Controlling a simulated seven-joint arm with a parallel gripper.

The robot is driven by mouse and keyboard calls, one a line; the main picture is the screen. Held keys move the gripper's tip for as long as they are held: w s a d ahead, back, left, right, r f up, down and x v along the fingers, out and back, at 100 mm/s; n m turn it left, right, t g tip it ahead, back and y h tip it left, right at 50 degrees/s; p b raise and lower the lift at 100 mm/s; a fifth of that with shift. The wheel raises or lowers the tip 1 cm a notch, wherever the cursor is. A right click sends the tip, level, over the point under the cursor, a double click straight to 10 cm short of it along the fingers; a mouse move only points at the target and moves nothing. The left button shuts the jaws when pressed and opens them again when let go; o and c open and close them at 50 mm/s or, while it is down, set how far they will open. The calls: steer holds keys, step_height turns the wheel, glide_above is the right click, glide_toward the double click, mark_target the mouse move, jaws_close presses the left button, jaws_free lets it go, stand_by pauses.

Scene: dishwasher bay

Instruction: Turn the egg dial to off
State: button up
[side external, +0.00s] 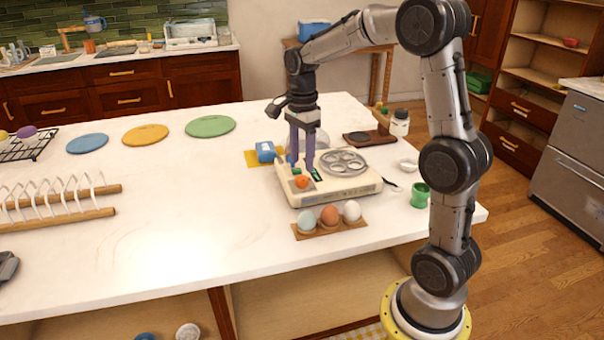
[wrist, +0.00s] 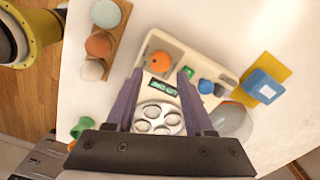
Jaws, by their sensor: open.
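The egg cooker (side external: 355,187) is a cream, low box on the counter with a round metal egg tray (side external: 343,162) on top. An orange dial (side external: 302,182) sits at its front left corner; in the wrist view the dial (wrist: 161,62) is on a grey panel beside a small green-lit display (wrist: 163,88). Its setting is too small to read. My gripper (side external: 301,166) points down above the cooker with purple fingers apart and nothing between them. In the wrist view the fingertips (wrist: 160,75) lie on either side of the dial and display, apparently above them.
An egg holder (side external: 332,232) with three eggs stands in front of the cooker. A blue block (side external: 265,152) on a yellow cloth is behind left.

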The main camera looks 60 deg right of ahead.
mark_target(302, 178)
steer(key=shift+f, duration=2.55)
jaws_close()
